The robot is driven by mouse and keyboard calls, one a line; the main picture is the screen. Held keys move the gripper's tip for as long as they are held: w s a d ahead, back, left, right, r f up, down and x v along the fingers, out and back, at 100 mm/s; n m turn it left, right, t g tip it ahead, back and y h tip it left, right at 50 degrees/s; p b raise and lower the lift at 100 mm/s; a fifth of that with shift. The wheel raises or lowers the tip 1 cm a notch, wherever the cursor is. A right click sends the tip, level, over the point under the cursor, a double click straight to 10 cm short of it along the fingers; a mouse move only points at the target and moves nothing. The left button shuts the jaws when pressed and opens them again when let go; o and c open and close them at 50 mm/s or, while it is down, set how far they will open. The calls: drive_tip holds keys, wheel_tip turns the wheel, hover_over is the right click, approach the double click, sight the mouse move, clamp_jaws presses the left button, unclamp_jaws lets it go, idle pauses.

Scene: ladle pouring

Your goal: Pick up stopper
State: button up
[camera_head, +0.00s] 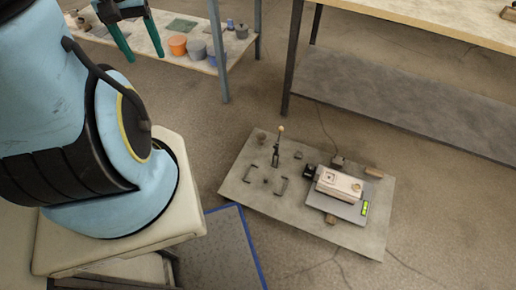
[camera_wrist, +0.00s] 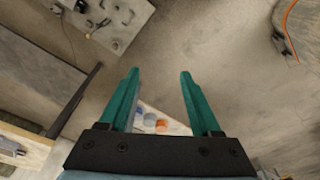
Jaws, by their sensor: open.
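My gripper (camera_wrist: 160,73) is open and empty, with two teal fingers spread apart over bare floor in the wrist view. I cannot tell for sure which thing is the stopper. A dark upright rod with a pale ball on top (camera_head: 278,146) stands on a grey plate (camera_head: 300,222) on the floor. A small round brownish piece (camera_head: 261,137) sits near it. The plate is partly in the wrist view (camera_wrist: 122,40), well away from the fingers.
A low shelf (camera_head: 150,42) holds an orange pot (camera_head: 178,45), a grey pot (camera_head: 197,49) and other small items. The plate also bears a beige boxed device (camera_head: 338,186), brackets and small blocks. A workbench (camera_head: 400,95) stands behind. A blue-edged panel (camera_head: 215,250) lies in front.

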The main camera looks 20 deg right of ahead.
drive_tip(key=w+d+f+m+b, duration=0.2)
drive_tip(key=d+f+m+b, duration=0.15)
drive_tip(key=f+b, duration=0.4)
drive_tip(key=w+d+f+m+b, duration=0.3)
drive_tip(key=f+m+b, duration=0.15)
drive_tip(key=f, duration=0.65)
drive_tip(key=m+g+b, duration=0.2)
drive_tip(key=m+b, duration=2)
drive_tip(key=b, duration=1.1)
approach(266, 178)
drive_tip(key=shift+s+d, duration=0.1)
drive_tip(key=shift+s, duration=0.4)
wheel_tip(266, 178, down, 6)
drive_tip(key=shift+r+b, duration=0.1)
drive_tip(key=shift+b, duration=1.1)
drive_tip(key=f+b, duration=0.3)
drive_tip(key=f, duration=0.2)
drive_tip(key=shift+w+b, duration=0.25)
drive_tip(key=shift+b, duration=0.1)
drive_tip(key=shift+c, duration=0.4)
clamp_jaws()
